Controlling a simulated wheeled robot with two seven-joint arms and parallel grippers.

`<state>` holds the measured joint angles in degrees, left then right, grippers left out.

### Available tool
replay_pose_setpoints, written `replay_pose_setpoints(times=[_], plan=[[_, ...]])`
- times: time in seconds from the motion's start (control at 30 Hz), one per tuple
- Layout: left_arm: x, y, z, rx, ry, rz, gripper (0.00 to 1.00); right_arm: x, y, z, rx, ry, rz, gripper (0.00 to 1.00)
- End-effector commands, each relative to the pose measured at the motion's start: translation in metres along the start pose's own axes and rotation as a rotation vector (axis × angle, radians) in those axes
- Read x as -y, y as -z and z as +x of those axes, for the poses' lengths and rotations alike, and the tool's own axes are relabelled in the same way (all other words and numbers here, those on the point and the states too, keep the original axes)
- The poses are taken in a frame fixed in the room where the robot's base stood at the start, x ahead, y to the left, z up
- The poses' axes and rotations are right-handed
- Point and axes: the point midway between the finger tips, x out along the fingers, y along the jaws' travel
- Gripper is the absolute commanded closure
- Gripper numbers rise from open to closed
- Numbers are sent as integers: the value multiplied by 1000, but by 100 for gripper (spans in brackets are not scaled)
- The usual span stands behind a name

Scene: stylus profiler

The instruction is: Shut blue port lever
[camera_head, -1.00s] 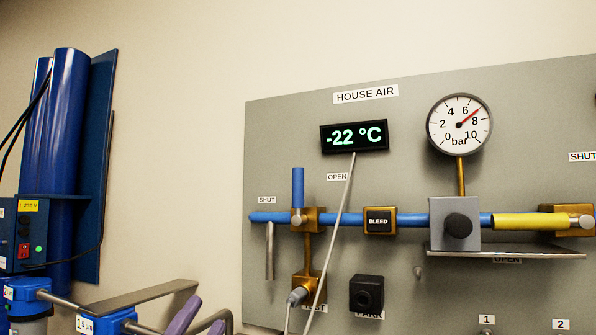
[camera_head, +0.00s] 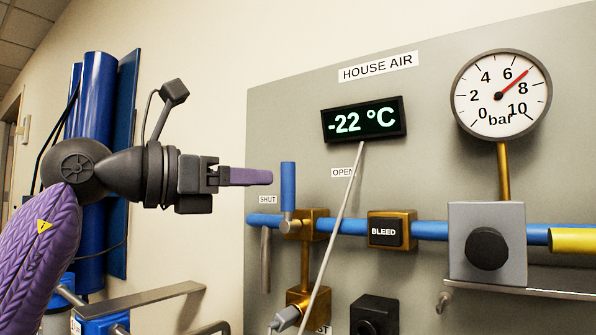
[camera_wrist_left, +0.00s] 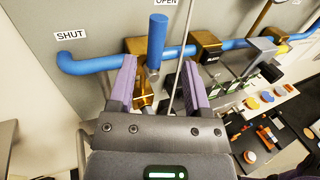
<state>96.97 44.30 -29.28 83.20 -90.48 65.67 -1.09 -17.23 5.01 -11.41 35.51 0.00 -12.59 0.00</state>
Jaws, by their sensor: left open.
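The blue port lever (camera_head: 288,186) stands upright on the brass valve (camera_head: 312,222) on the blue pipe. A SHUT label (camera_head: 267,200) is to its left and an OPEN label (camera_head: 342,172) to its upper right. My left gripper (camera_head: 268,177) comes in from the left, its purple fingers just left of the lever in the head view. In the left wrist view, the gripper (camera_wrist_left: 159,64) is open. The lever (camera_wrist_left: 157,40) shows ahead, between the lines of the two fingers, with no visible grip on it. My right gripper is not in view.
A thin grey cable (camera_head: 337,230) hangs from the temperature display (camera_head: 364,119) close right of the lever. The BLEED block (camera_head: 390,230), gauge (camera_head: 501,94) and grey knob block (camera_head: 487,244) sit farther right. Blue cylinders (camera_head: 97,110) stand behind my arm.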

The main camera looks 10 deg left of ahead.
Motion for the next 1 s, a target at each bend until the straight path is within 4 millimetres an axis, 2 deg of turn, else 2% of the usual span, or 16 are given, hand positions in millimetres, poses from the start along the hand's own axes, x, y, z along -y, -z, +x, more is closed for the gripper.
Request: replay_pose_setpoints(times=[0.03, 0.1, 0.23, 0.37, 0.57, 0.87, 1.0], plan=[[1, -4, 13, -4, 4, -2, 38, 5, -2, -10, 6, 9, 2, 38], [1, -4, 28, -3, 5, -2, 38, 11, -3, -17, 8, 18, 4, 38], [1, -3, 50, -2, 4, -1, 38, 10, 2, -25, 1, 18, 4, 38], [1, -1, 58, 0, 4, 0, 38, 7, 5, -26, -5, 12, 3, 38], [1, 0, 58, 0, 4, 0, 38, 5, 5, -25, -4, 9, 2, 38], [1, 0, 58, 0, 4, 0, 99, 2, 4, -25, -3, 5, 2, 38], [1, 0, 58, 1, 4, 0, 100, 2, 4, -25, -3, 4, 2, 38]])
